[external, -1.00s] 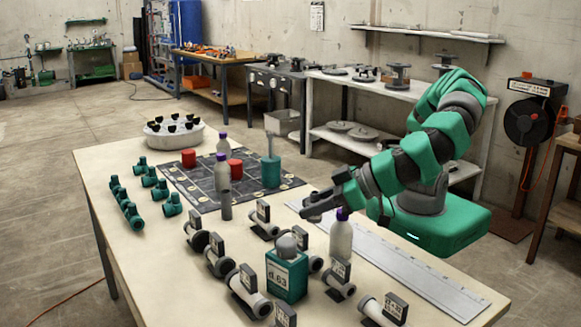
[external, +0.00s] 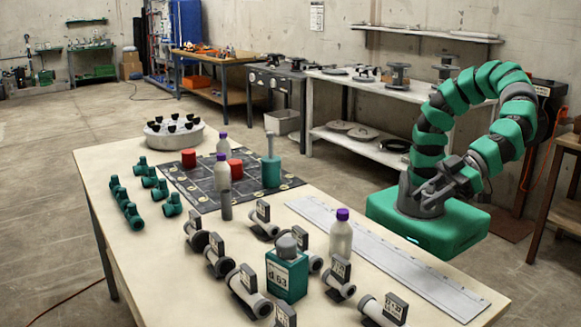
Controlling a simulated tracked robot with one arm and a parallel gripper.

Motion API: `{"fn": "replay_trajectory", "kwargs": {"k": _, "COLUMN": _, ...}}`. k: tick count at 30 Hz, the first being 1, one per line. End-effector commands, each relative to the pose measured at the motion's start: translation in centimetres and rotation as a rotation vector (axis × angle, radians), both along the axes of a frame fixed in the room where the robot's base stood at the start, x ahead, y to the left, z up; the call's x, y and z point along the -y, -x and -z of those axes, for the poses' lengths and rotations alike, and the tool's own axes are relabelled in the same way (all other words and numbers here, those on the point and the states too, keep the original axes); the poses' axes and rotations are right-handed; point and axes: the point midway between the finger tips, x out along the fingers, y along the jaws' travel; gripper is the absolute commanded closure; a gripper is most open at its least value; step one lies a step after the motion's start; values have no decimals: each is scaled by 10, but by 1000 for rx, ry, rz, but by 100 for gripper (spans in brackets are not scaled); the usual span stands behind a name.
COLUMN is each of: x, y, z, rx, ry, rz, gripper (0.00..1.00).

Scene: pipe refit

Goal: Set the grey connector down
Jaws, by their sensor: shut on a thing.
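My gripper (external: 432,194) is drawn back close to my own base, beyond the right side of the table, pointing down and left. It is shut on a small grey piece, which I take to be the grey connector; its outline blends with the grey parts of my arm, so its shape and tilt cannot be told. The table (external: 110,165) is to the left of the gripper. On it are several grey pipe pieces with dark tags, such as one at the front left (external: 248,285) and one at the front right (external: 385,308).
A dark gridded mat (external: 200,190) holds red jars, a teal container (external: 271,172) and bottles. Teal fittings (external: 125,205) line the left. A purple-capped bottle (external: 341,235), a teal box (external: 286,275) and a long ruler (external: 390,260) are nearer me. A white tub (external: 175,137) stands behind.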

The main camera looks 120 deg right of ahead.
Motion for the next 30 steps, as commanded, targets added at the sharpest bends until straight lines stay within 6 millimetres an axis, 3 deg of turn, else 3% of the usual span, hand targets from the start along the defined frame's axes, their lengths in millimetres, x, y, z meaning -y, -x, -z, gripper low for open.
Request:
{"fn": "replay_trajectory", "kwargs": {"k": 10, "x": 4, "y": 34, "z": -1, "rx": 2, "ry": -1, "rz": -51, "gripper": 90}}
{"fn": "replay_trajectory", "kwargs": {"k": 21, "x": 5, "y": 32, "z": 70, "rx": -1, "ry": 6, "rz": -47, "gripper": 90}}
{"fn": "replay_trajectory", "kwargs": {"k": 30, "x": 3, "y": 31, "z": 102, "rx": 0, "ry": 2, "rz": -47, "gripper": 90}}
